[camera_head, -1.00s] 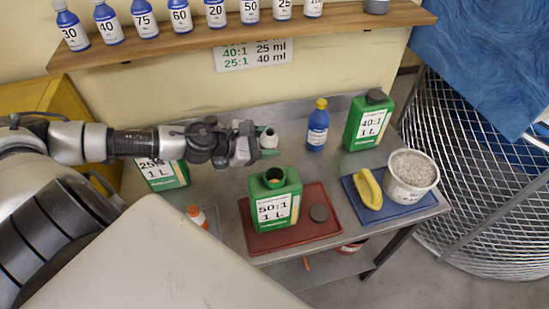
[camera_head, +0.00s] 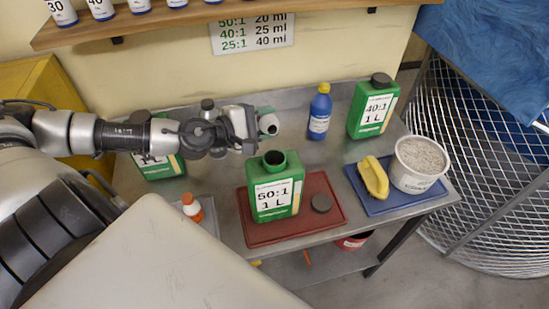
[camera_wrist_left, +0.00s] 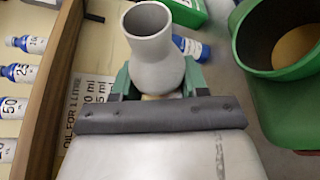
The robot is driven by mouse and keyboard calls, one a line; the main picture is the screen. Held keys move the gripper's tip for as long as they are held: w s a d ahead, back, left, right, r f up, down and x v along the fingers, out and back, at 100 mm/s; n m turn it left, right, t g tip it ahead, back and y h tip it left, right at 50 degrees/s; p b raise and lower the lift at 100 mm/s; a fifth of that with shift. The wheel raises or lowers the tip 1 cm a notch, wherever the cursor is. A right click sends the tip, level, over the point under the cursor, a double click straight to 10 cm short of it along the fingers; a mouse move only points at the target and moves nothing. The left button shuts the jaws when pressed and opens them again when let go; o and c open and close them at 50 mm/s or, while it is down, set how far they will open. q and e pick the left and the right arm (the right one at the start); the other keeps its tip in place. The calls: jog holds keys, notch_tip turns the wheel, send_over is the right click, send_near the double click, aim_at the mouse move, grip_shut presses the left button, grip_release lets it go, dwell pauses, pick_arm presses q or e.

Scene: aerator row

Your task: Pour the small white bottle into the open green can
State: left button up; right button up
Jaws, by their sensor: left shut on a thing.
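The small white bottle (camera_head: 268,126) has no cap on, and its mouth shows open. My left gripper (camera_head: 256,128) is shut on it and holds it above the table, behind the open green can (camera_head: 275,198). In the left wrist view the bottle (camera_wrist_left: 156,66) sits between the green finger pads of the gripper (camera_wrist_left: 160,88). The can, labelled 50:1 1 L, stands upright on a red tray (camera_head: 328,219), its round mouth open. The can's opening (camera_wrist_left: 284,38) is to the right of the bottle in the wrist view, apart from it. My right gripper is not in view.
A blue bottle with yellow cap (camera_head: 320,113) and a 40:1 can (camera_head: 373,108) stand behind. A blue tray (camera_head: 408,203) holds a yellow brush and white tub. An orange-capped bottle (camera_head: 192,207) stands left of the red tray.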

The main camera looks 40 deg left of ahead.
pick_arm(q)
jog(key=shift+a+f+m, duration=0.1)
jog(key=shift+f+m, duration=0.1)
jog(key=shift+m, duration=0.1)
jog(key=shift+w+r+m+t, duration=0.1)
jog(key=shift+r+m+t, duration=0.2)
jog(key=shift+r, duration=0.1)
jog(key=shift+a+r+b, duration=0.1)
jog(key=shift+r+b, duration=0.1)
jog(key=shift+b, duration=0.2)
jog(key=shift+w+m+t+b, duration=0.1)
jog(key=shift+m+t+b, duration=0.4)
jog(key=shift+m+b, duration=0.45)
jog(key=shift+r+m, duration=0.35)
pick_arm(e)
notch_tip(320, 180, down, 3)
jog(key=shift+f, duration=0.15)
pick_arm(q)
jog(key=shift+r+m+t, duration=0.4)
jog(key=shift+m, duration=0.1)
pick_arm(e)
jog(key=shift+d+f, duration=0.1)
pick_arm(q)
jog(key=shift+f+m+t+b, duration=0.15)
jog(key=shift+m+t+b, duration=0.15)
jog(key=shift+m+b, duration=0.55)
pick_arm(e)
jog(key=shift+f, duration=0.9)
